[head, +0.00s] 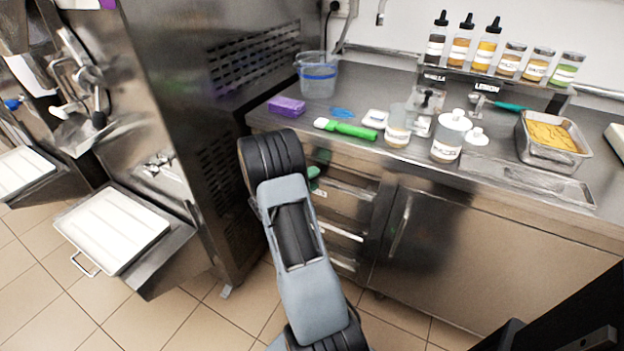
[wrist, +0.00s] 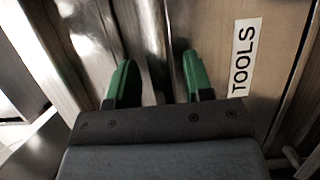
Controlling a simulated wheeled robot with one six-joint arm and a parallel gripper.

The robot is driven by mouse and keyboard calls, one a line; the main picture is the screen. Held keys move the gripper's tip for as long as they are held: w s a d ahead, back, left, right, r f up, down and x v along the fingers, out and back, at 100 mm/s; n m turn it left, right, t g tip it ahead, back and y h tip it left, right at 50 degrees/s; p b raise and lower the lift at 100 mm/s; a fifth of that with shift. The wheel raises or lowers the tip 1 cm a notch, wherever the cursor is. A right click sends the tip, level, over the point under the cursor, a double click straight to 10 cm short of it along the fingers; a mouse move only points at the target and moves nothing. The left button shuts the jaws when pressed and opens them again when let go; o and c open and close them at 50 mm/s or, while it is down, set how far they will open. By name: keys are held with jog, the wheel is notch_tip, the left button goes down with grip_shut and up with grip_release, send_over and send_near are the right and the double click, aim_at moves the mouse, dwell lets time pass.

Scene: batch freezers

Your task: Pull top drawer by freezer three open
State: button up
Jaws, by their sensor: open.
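The top drawer (head: 343,204) is in the drawer stack under the counter, just right of the large steel freezer (head: 215,70). It looks shut, and my arm hides its left part. In the wrist view its front (wrist: 262,75) carries a "TOOLS" label. A metal bar handle (wrist: 153,35) runs between the two green fingers of my gripper (wrist: 159,62). My gripper is open, with one finger on each side of the bar; I cannot tell whether either touches it. In the head view only a bit of green finger (head: 314,173) shows beside my arm.
Lower drawers with bar handles (head: 345,233) sit below. A cabinet door (head: 440,235) is to the right. The counter above holds a clear bucket (head: 318,75), a purple box (head: 287,106), a green-handled tool (head: 350,129) and several bottles. Tiled floor (head: 190,320) in front is clear.

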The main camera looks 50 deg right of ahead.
jog(key=shift+c, duration=0.2)
grip_shut()
dwell(0.3)
